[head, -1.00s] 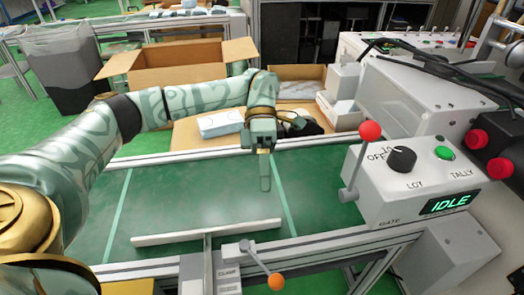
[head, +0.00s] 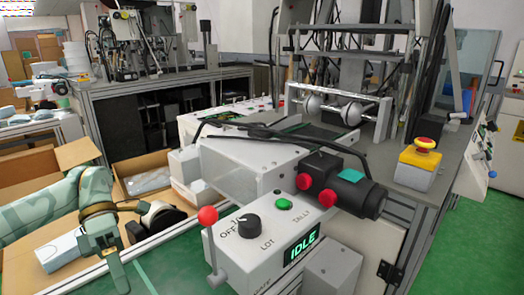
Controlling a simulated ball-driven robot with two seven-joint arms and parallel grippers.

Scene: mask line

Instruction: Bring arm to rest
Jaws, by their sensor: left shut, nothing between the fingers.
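My left arm comes in from the left edge in the head view, with a patterned pale green sleeve and a gold band at the wrist. My left gripper (head: 117,272) hangs down at the lower left, over the green belt (head: 165,268). Its fingers are together with nothing between them. It is apart from the grey control box (head: 262,247), which stands to its right. My right gripper is out of view.
The control box has a red-knobbed lever (head: 208,216), a black dial (head: 249,224), a green button (head: 284,204) and a display reading IDLE (head: 302,248). A cardboard box (head: 50,168) stands behind my left arm.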

